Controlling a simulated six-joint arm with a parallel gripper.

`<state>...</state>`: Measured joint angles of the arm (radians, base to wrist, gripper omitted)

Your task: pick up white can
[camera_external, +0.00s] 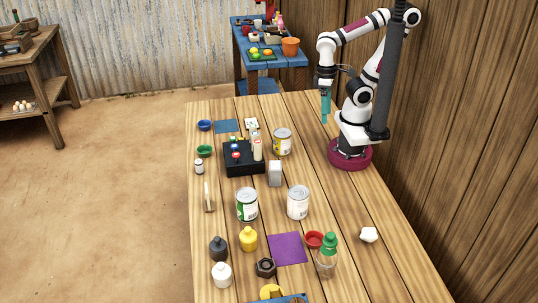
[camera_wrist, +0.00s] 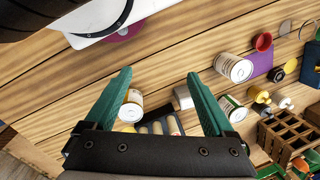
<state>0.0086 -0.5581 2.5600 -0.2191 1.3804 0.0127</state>
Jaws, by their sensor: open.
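The white can (camera_external: 298,203) stands upright on the wooden table, right of a green-labelled can (camera_external: 247,205). In the wrist view the white can (camera_wrist: 233,68) lies to the right of my fingers, beside the purple mat. My gripper (camera_external: 325,108) hangs above the far right part of the table, well away from the white can.
A yellow-labelled can (camera_external: 283,142), a black tray (camera_external: 243,171) with small items and a grey block (camera_external: 275,173) stand farther back. The table's right side is mostly clear.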

